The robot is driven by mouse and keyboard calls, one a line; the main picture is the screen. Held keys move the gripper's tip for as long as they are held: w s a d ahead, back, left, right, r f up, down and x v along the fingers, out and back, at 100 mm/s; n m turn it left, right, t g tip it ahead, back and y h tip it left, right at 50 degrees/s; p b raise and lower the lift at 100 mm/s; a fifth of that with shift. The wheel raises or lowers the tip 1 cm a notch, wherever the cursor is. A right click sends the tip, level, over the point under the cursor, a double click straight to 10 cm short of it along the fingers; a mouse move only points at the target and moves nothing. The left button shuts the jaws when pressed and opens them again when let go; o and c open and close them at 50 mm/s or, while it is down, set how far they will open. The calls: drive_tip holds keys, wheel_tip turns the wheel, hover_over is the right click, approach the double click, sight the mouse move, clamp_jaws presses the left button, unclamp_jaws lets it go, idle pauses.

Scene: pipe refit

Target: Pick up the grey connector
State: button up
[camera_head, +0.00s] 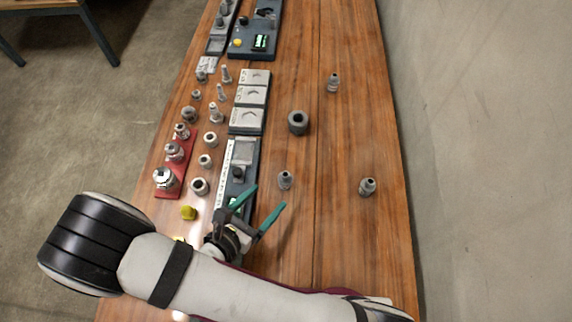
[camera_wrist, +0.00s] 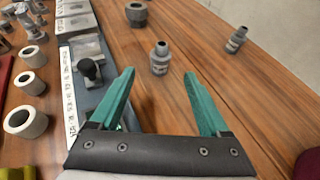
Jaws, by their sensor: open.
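My gripper (camera_head: 268,198) is open and empty above the wooden table; its green fingers also show in the wrist view (camera_wrist: 160,78). A small grey connector (camera_head: 285,180) stands upright just ahead of the fingertips. In the wrist view this connector (camera_wrist: 160,58) appears beyond the gap between the fingers, not touched by them. A similar grey connector (camera_head: 367,187) stands to the right, also in the wrist view (camera_wrist: 237,40). Another one (camera_head: 333,83) stands farther back. I cannot tell which of these the task names.
A thick dark grey ring (camera_head: 298,122) sits behind the nearest connector. A dark device (camera_head: 238,170) lies left of it, with light square plates (camera_head: 249,95) behind. Several metal rings, fittings and a red rack (camera_head: 169,180) fill the left edge. The table's right side is mostly clear.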

sight(283, 181)
drive_tip(key=x, duration=0.9)
drive_tip(key=shift+w+d+r, duration=0.1)
drive_tip(key=shift+w+r, duration=0.05)
clamp_jaws()
